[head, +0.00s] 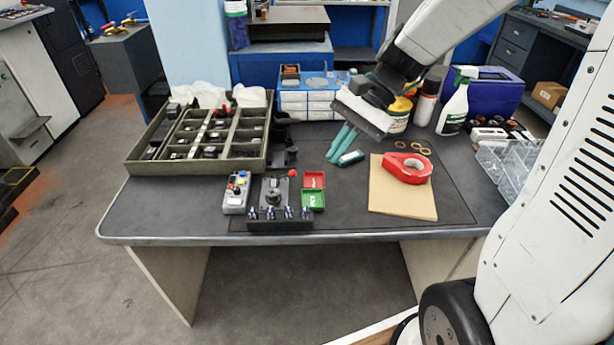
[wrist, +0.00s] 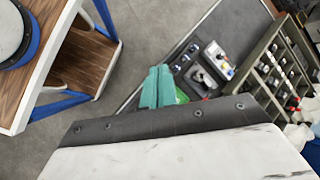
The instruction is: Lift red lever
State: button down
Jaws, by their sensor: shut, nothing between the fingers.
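The red lever end (head: 293,173) is a small red knob at the top right of a black device (head: 273,190) near the table's front edge. My gripper (head: 337,147), with teal fingers, is shut and empty. It is above the table, to the right of and behind the lever, apart from it. In the wrist view the fingers (wrist: 157,88) are side by side and the black device (wrist: 198,76) lies to their right. A small red spot (wrist: 205,99) beside it may be the lever; my gripper's body hides part of that area.
A grey-green compartment tray (head: 134,160) stands at the back left. A grey box with coloured buttons (head: 236,193) is left of the device; red (head: 314,180) and green (head: 313,199) bins are right. A black rack (head: 280,225) stands in front. Red tape (head: 407,168) lies on cardboard (head: 402,205).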

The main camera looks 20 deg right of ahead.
jog(key=w+d+f+m+t+y, duration=0.2)
jog(key=w+d+f+m+y, duration=0.1)
jog(key=w+f+m, duration=0.45)
jog(key=m+t+y, duration=0.2)
jog(key=m+t, duration=0.1)
jog(key=m, duration=0.3)
send_near(307, 185)
jog(key=r, duration=0.3)
jog(key=shift+s+r, duration=0.2)
jog(key=shift+r, duration=0.2)
jog(key=shift+a, duration=0.1)
jog(key=x, duration=1)
jog(key=shift+w, duration=0.15)
jog(key=shift+r, duration=0.1)
